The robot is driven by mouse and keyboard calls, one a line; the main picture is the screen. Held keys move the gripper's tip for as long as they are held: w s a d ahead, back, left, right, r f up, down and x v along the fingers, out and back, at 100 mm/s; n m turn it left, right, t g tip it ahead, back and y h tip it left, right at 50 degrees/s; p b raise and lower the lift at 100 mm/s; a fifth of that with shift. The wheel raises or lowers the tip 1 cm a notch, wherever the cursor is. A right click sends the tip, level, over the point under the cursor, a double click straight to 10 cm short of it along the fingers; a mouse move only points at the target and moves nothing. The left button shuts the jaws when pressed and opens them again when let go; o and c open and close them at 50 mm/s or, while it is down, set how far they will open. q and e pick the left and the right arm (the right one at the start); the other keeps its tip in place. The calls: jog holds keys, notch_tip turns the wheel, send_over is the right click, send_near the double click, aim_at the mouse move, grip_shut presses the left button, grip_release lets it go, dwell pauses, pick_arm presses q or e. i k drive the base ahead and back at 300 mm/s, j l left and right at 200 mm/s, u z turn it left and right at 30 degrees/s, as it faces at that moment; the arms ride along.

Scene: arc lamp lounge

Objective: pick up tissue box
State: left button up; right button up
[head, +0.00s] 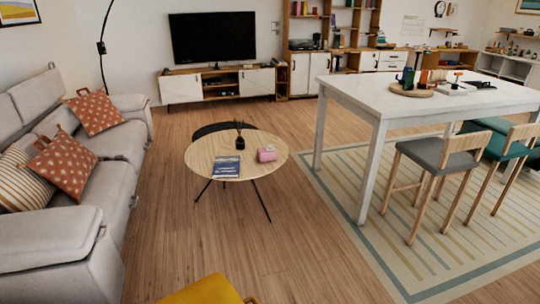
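The tissue box, a small pink box (266,155), sits on the right part of a round light-wood coffee table (205,155) in the head view. It is some distance ahead, near the middle of the picture. A blue book or magazine (227,167) lies to its left on the same tabletop. A small dark vase or diffuser (239,141) stands behind and left of it. Neither of my grippers shows in this view.
A grey sofa (62,237) with cushions lines the left. A high white table (357,97) with stools (441,152) stands on a striped rug (355,190) at right. A yellow seat-like thing (205,291) is at the bottom edge. Wooden floor (290,245) is clear before the coffee table.

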aim_at(262, 155)
jog(key=i+l, duration=0.1)
jog(key=l, duration=0.35)
jog(key=i+l, duration=0.15)
jog(key=l, duration=0.3)
jog(key=i+l, duration=0.1)
jog(key=l, duration=0.35)
jog(key=i+l, duration=1.1)
jog(key=i, duration=0.2)
